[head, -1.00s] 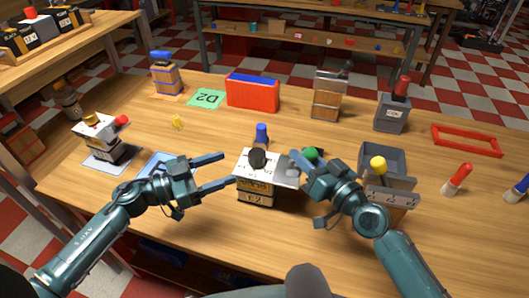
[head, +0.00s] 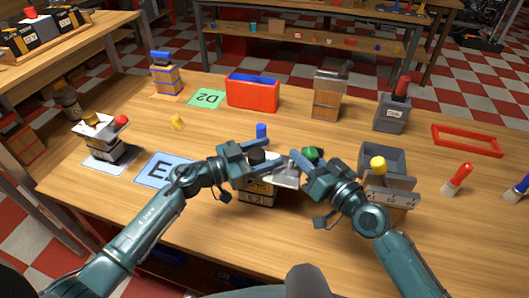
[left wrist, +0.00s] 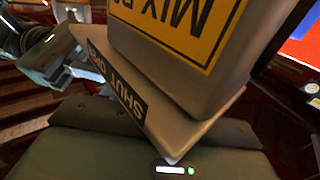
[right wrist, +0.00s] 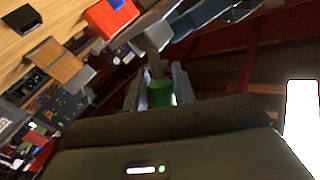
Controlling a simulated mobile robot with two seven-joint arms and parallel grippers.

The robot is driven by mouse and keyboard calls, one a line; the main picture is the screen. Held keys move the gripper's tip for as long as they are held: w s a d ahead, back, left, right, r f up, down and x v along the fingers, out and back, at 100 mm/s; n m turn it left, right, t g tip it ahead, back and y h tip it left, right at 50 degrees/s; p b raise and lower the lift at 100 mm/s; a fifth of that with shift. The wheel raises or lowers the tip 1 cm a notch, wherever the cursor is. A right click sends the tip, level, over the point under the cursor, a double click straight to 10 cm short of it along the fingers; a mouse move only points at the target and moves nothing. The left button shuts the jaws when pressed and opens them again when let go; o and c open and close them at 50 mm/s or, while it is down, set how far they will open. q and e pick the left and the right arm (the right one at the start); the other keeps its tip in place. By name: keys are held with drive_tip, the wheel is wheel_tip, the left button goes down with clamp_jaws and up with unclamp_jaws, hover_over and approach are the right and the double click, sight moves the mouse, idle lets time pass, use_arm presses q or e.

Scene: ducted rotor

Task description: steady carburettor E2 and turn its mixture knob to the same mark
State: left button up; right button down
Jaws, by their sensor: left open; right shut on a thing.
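Carburettor E2 (head: 257,197) stands near the table's front edge, its top partly hidden by my left gripper (head: 272,170). In the left wrist view the grey body (left wrist: 165,75) fills the middle, with a yellow "MIX" label and a "SHUT" label; the mark cannot be read. My right gripper (head: 308,156) is shut on a green knob (head: 311,152) at the right side of the carburettor. The green knob (right wrist: 160,93) also shows between its fingers in the right wrist view.
A blue card marked E (head: 158,171) lies left of the carburettor. A similar unit with a red knob (head: 103,145) stands at the far left. A grey unit with a yellow knob (head: 378,163) is close to my right gripper. A red bin (head: 252,95) stands behind.

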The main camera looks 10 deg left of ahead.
use_arm(q)
drive_tip(key=shift+c, duration=0.3)
drive_tip(key=c, duration=0.9)
drive_tip(key=shift+n+t+y, duration=0.3)
drive_tip(key=shift+t, duration=0.1)
drive_tip(key=shift+c, duration=0.2)
drive_tip(key=n+t+y, duration=0.1)
drive_tip(key=t+y, duration=0.1)
drive_tip(key=n+t+y, duration=0.1)
drive_tip(key=n, duration=0.1)
drive_tip(key=shift+w+a+r+t+y, duration=0.1)
drive_tip(key=shift+w+a+t+y, duration=0.1)
drive_tip(key=shift+t+y, duration=0.2)
drive_tip(key=n+t+y, duration=0.2)
drive_tip(key=n+y, duration=0.1)
drive_tip(key=y, duration=0.1)
drive_tip(key=shift+w+a+n, duration=0.1)
drive_tip(key=shift+n, duration=0.3)
drive_tip(key=shift+w+a+r+n+t+y, duration=0.1)
drive_tip(key=shift+n+t+y, duration=0.25)
drive_tip(key=shift+y, duration=0.35)
drive_tip(key=shift+a+n+t+y, duration=0.1)
drive_tip(key=shift+n+t+y, duration=0.15)
drive_tip(key=shift+n+y, duration=0.35)
drive_tip(key=shift+y, duration=0.4)
drive_tip(key=shift+a, duration=0.15)
